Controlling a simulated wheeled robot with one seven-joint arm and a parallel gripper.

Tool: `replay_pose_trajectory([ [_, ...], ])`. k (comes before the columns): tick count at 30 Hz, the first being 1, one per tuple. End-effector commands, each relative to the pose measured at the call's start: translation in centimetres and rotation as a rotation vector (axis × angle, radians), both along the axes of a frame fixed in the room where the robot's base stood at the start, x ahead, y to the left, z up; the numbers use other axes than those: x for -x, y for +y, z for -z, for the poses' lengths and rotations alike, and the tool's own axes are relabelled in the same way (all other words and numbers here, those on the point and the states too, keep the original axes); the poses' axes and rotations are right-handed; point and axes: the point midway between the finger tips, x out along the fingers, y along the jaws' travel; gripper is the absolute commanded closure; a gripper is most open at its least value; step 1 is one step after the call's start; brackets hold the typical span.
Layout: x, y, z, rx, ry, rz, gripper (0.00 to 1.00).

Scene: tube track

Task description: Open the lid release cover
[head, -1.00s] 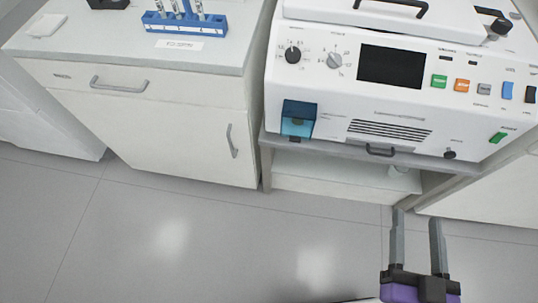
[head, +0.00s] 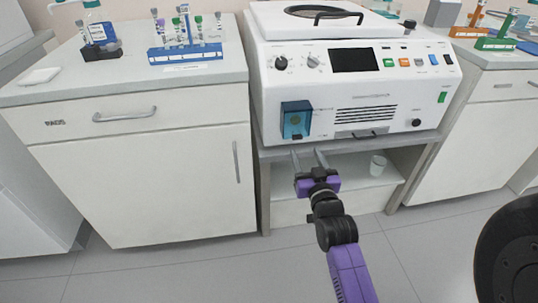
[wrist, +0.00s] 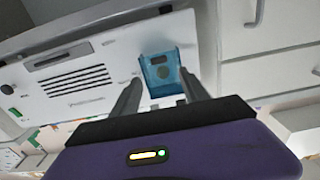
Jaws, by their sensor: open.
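The white centrifuge-like machine (head: 440,92) stands on a grey shelf unit. A translucent blue cover (head: 296,120) sits low on the left of its front panel and looks closed; it is the likely lid release cover. The same blue cover shows in the wrist view (wrist: 158,75), beyond and between my fingers. My gripper (head: 308,155) is open and empty, below and in front of the cover, apart from it. In the wrist view my gripper (wrist: 160,92) has both fingers spread toward the panel. The machine's lid on top is down.
A counter (head: 120,80) at the left holds a blue tube rack (head: 185,52) and a white pad. Right counter holds an orange rack (head: 468,32) and a green rack (head: 496,43). The floor in front is clear.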

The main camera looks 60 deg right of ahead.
Motion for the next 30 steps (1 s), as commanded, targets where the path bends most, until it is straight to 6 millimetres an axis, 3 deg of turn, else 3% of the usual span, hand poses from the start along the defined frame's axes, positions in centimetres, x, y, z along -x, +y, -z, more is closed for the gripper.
replay_pose_trajectory([
  [18, -4.5, -5.4, 0.3, -0.006, 0.009, 0.000, 0.47],
  [30, -5.1, -5.9, 0.2, -0.006, 0.009, -0.001, 0.47],
])
